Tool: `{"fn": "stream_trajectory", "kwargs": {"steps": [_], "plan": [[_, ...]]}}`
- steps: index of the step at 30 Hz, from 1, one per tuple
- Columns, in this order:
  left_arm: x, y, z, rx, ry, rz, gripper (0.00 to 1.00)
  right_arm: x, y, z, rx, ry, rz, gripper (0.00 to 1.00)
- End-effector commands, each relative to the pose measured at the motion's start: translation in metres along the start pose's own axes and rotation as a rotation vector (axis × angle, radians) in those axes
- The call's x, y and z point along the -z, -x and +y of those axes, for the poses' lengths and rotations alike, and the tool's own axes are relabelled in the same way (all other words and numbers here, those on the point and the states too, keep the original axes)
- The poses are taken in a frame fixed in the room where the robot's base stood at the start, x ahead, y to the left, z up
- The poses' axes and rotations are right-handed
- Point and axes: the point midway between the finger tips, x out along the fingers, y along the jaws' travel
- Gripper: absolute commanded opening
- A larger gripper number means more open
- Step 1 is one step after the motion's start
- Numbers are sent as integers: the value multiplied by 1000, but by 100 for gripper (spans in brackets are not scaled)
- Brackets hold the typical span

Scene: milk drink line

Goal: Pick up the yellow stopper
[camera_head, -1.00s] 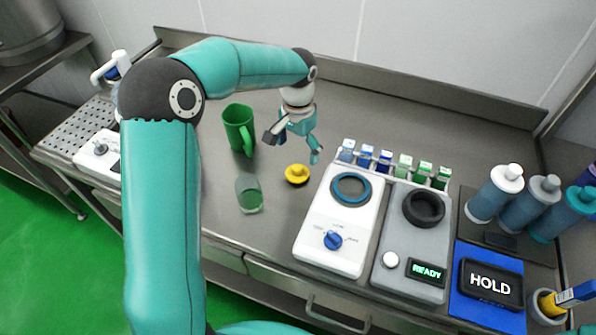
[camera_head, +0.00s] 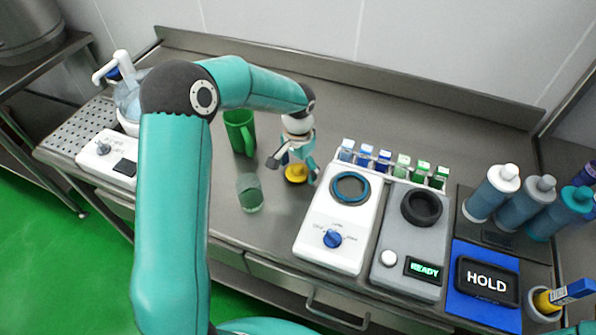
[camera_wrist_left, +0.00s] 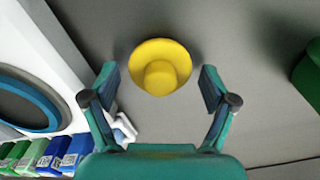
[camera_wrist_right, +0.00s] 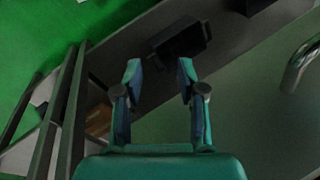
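The yellow stopper (camera_head: 296,173) lies on the steel counter, left of the white device. It has a round flange and a knob on top, which show clearly in the left wrist view (camera_wrist_left: 160,68). My left gripper (camera_head: 293,172) is right over it, fingers pointing down. In the left wrist view the two open fingers (camera_wrist_left: 158,85) stand on either side of the stopper, with gaps on both sides. My right gripper is not in the head view; in the right wrist view its fingers (camera_wrist_right: 158,75) are apart and empty.
A green mug (camera_head: 238,131) and a greenish glass (camera_head: 249,193) stand left of the stopper. The white device (camera_head: 338,222) with a blue ring is close on the right, with small capped vials (camera_head: 383,161) behind it. The counter behind the stopper is clear.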

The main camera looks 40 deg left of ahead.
Motion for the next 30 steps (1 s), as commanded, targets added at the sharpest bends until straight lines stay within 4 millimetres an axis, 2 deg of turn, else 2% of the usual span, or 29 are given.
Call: {"fn": "stream_trajectory", "kwargs": {"steps": [1, 6, 20, 26, 30], "plan": [[0, 0, 0, 0, 0, 0, 70, 0, 0, 0, 0, 0, 0, 40], [0, 0, 0, 0, 1, 0, 44, 0, 0, 0, 0, 0, 0, 40], [0, 6, -1, 1, 2, 1, 44, 0, -1, 0, 0, 0, 0, 40], [0, 27, -1, 2, 3, 5, 44, 0, -3, 1, 0, 0, 0, 40], [1, 53, -1, 2, 2, 7, 44, 0, -6, 2, 0, 0, 0, 40]]}}
